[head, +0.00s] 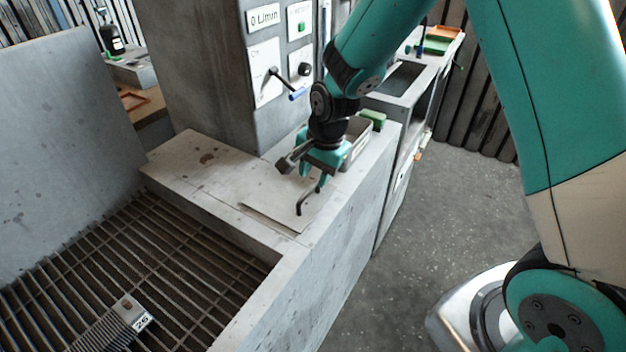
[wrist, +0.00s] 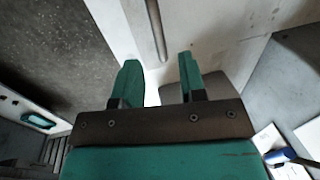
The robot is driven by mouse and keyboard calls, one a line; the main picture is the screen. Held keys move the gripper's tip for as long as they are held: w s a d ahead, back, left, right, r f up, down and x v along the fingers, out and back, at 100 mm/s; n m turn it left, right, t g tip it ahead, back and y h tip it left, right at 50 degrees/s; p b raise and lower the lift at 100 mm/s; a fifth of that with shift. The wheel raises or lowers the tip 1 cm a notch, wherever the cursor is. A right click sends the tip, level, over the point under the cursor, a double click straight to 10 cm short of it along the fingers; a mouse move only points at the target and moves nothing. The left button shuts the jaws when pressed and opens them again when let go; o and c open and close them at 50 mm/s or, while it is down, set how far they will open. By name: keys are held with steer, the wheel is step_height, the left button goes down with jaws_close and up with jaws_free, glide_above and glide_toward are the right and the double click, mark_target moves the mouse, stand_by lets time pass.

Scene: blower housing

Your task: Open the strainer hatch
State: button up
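The strainer hatch looks like a pale flat plate (head: 262,197) set in the top of the concrete ledge, lying flat. A dark bent bar handle (head: 299,207) stands on it near its right side. In the wrist view the handle bar (wrist: 155,28) runs down from the top edge towards the space between my fingers. My gripper (head: 315,177) points down just above the handle, its teal fingers apart. The wrist view shows my gripper (wrist: 158,66) open with nothing visibly held. My gripper hides part of the handle and the plate's far side in the head view.
A control cabinet (head: 262,75) with a blue-tipped lever (head: 298,95) stands close behind my gripper. A tray (head: 357,140) and a green block (head: 374,118) sit behind it on the ledge. A grated pit (head: 150,265) lies left; open floor (head: 450,190) lies right.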

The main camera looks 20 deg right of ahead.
mark_target(312, 187)
steer(key=shift+w+a+f, duration=0.1)
steer(key=shift+w+f, duration=0.05)
steer(key=shift+f, duration=0.7)
steer(key=shift+w+a+f, duration=0.1)
steer(key=shift+f, duration=0.75)
jaws_close()
steer(key=shift+r+p, duration=0.15)
steer(key=shift+p, duration=0.15)
